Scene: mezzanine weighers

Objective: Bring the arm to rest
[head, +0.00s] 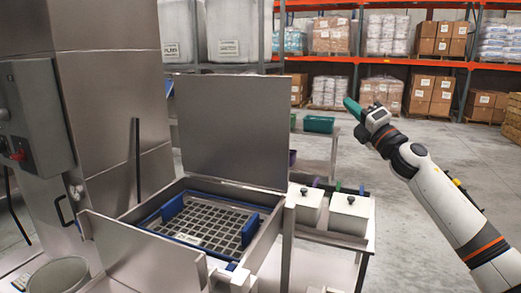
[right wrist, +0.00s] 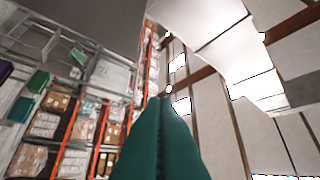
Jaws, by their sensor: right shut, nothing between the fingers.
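My right arm (head: 440,195) comes in from the lower right of the head view and reaches up and to the left. My right gripper (head: 350,106) is at its end, with green fingers held up in the air, apart from everything around it. In the right wrist view the green fingers (right wrist: 160,140) lie together, shut and empty, against shelving and the ceiling. My left gripper is in neither view.
A steel weigher with a blue-edged grate (head: 205,222) and a raised lid (head: 235,130) stands left of centre. Two white lidded bins (head: 349,212) sit on a table to its right. Open floor (head: 420,130) and orange racks with boxes (head: 440,40) lie behind.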

